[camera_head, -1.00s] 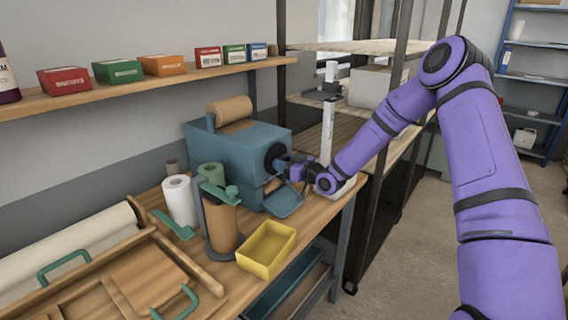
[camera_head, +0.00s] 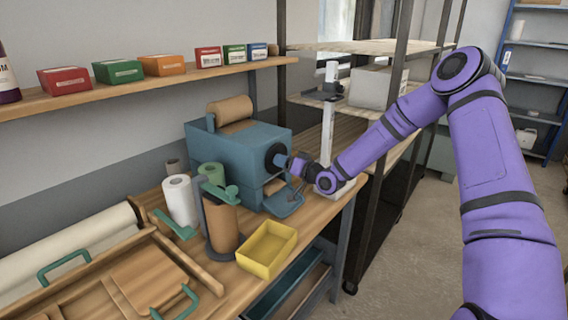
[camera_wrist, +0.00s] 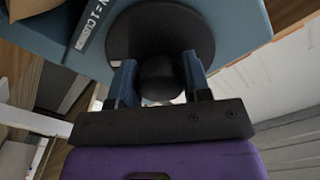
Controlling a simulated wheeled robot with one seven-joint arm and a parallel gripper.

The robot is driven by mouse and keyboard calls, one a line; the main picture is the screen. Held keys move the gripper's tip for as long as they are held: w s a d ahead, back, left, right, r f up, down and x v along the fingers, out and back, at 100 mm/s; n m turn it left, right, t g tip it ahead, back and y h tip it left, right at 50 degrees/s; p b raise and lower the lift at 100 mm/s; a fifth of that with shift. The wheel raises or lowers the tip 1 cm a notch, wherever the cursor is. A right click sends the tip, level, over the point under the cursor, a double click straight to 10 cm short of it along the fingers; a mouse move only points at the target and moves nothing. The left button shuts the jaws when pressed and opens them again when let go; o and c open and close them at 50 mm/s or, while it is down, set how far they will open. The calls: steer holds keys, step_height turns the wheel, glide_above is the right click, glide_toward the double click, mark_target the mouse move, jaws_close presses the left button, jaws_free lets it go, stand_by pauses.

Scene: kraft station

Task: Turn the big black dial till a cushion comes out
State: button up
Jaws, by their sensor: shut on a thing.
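The big black dial (camera_head: 276,156) is on the front face of the blue machine (camera_head: 228,150), which stands at the back of the workbench. A roll of brown paper (camera_head: 230,113) sits on top of the machine. My gripper (camera_head: 291,163) is at the dial, shut on its central knob. In the wrist view, the gripper's two blue fingers (camera_wrist: 158,84) stand on either side of the dark knob, with the round dial (camera_wrist: 160,32) behind. A tray (camera_head: 284,203) sticks out below the dial, and I see no cushion on it.
A yellow bin (camera_head: 267,249) stands on the bench in front of the machine. White (camera_head: 180,200) and green rolls and a brown roll on a stand (camera_head: 221,222) are to its left. A metal rack post (camera_head: 372,150) rises right of the bench.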

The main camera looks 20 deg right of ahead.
steer(key=m, duration=0.6)
steer(key=shift+m, duration=0.3)
steer(key=m, duration=0.6)
stand_by(0.4)
steer(key=o, duration=0.9)
steer(key=shift+r, duration=0.1)
steer(key=v, duration=1.1)
steer(key=shift+a, duration=0.1)
